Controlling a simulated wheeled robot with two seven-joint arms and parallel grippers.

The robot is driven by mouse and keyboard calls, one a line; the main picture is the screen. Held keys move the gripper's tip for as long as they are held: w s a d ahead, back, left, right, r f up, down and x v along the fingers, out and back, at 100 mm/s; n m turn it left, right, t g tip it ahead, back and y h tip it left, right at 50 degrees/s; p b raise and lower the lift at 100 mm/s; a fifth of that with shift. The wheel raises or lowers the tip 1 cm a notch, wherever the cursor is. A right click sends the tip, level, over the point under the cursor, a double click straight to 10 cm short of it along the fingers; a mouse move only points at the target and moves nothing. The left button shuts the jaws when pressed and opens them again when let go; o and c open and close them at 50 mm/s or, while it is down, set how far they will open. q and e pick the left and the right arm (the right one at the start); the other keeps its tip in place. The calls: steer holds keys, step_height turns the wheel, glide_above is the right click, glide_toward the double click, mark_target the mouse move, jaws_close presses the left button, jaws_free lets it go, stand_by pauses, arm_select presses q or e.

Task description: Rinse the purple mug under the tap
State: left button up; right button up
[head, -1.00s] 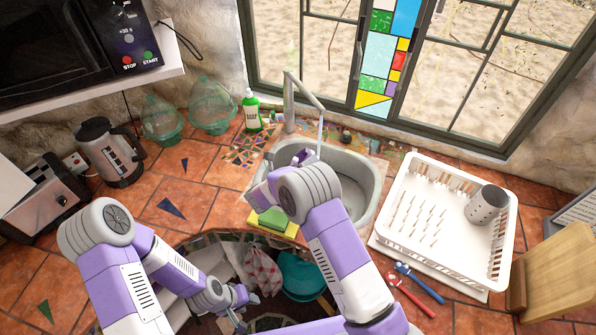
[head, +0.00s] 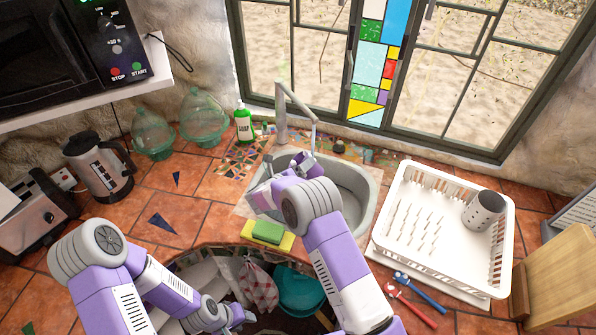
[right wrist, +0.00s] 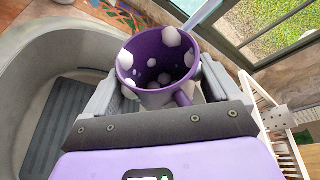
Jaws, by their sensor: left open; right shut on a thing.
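The purple mug (right wrist: 158,62) is upright to slightly tilted between the fingers of my right gripper (right wrist: 160,98), which is shut on it. White foam-like blobs cling to its inside. A pale streak that looks like water comes down to its rim in the right wrist view. In the head view the mug (head: 305,163) shows small and partly hidden by my right arm, over the sink (head: 368,205). A thin stream falls from the tap (head: 283,112) towards it. My left gripper (head: 240,318) is open and empty, low in front of the counter, partly cut off by the frame.
A white dish rack (head: 400,250) with a grey cup (head: 484,210) stands right of the sink. A green and yellow sponge (head: 267,233) lies at the front edge. A soap bottle (head: 243,124) stands behind left. Red and blue brushes (head: 412,300) lie at the front right.

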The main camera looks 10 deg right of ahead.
mark_target(304, 155)
steer(key=w+d+b, duration=0.1)
steer(key=w, duration=0.1)
steer(key=w+d+b, duration=0.1)
steer(key=w, duration=0.1)
steer(key=w+d+b, duration=0.1)
steer(key=w, duration=0.1)
steer(key=shift+d, duration=0.3)
steer(key=shift+s+d, duration=0.1)
steer(key=shift+s, duration=0.05)
steer(key=shift+s+d, duration=0.25)
steer(key=shift+d, duration=0.15)
steer(key=shift+w+a, duration=0.15)
steer(key=shift+a, duration=0.05)
stand_by(0.4)
steer(key=shift+w+a, duration=0.2)
steer(key=shift+a, duration=0.15)
steer(key=shift+d, duration=0.1)
steer(key=shift+s+d, duration=0.35)
steer(key=shift+d, duration=0.1)
steer(key=shift+w+a, duration=0.1)
steer(key=shift+a, duration=0.05)
stand_by(0.3)
